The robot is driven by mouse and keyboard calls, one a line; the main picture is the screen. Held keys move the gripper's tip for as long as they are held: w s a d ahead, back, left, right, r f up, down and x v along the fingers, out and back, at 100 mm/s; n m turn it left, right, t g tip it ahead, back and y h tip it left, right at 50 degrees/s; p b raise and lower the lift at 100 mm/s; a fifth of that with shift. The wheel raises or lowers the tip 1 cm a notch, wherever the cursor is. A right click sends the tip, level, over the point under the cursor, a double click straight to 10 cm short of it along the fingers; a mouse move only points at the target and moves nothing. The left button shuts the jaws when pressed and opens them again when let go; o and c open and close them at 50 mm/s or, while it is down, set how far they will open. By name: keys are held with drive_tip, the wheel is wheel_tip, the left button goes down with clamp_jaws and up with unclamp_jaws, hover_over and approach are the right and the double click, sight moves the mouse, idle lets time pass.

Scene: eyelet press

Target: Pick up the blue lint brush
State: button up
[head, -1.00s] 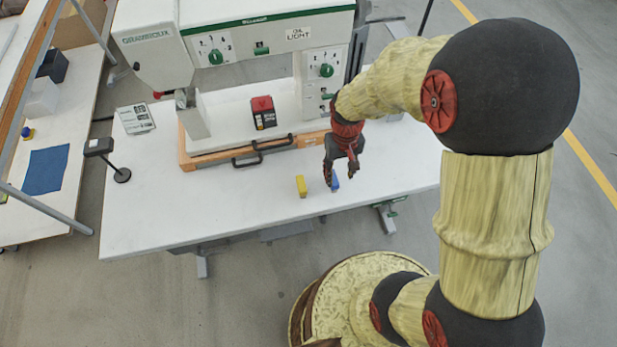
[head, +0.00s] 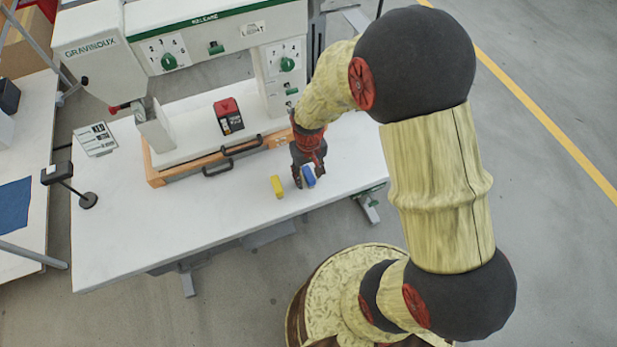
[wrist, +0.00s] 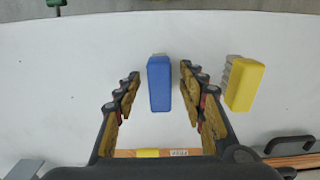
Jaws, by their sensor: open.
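The blue lint brush (wrist: 159,84) stands on the white table between the two fingers of my gripper (wrist: 158,88) in the wrist view. The fingers are open, with a gap on each side of the brush. In the head view the blue brush (head: 308,176) shows beside my gripper (head: 310,181), near the front edge of the table. The gripper partly covers the brush there. I cannot tell the exact height of the fingertips above the table.
A yellow block (head: 277,187) stands just left of the blue brush; in the wrist view it is right of the fingers (wrist: 245,86). The press (head: 215,40) with its wooden-edged base and black handles (head: 218,168) is behind. The table's front left (head: 130,240) is clear.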

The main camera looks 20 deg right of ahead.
drive_tip(key=shift+c, duration=0.6)
clamp_jaws()
